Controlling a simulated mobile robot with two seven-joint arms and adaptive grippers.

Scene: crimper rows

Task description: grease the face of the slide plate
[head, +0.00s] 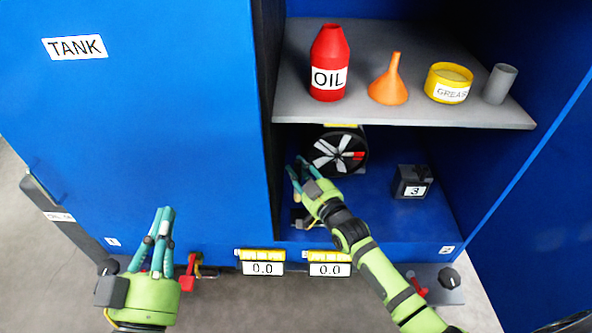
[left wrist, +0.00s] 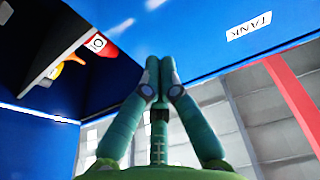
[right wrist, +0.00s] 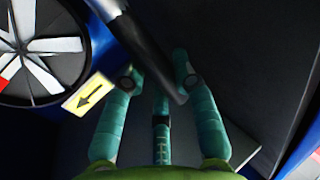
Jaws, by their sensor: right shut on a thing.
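The yellow grease tin (head: 448,84) stands on the grey shelf (head: 420,113), labelled GREASE. My right gripper (head: 303,172) is inside the lower bay, left of the fan. In the right wrist view its fingers (right wrist: 158,78) are shut on a dark rod (right wrist: 143,45), which passes between them. What the rod belongs to is unclear. I cannot make out the slide plate for certain. My left gripper (head: 166,213) is in front of the blue tank panel, fingers pointing up; in the left wrist view its fingertips (left wrist: 159,65) meet with nothing between them.
On the shelf stand a red oil bottle (head: 328,65), an orange funnel (head: 390,82) and a grey cylinder (head: 500,84). Below are a bladed fan (head: 338,154) and a black block marked 3 (head: 412,183). Two 0.0 displays (head: 263,268) (head: 330,269) sit along the front edge.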

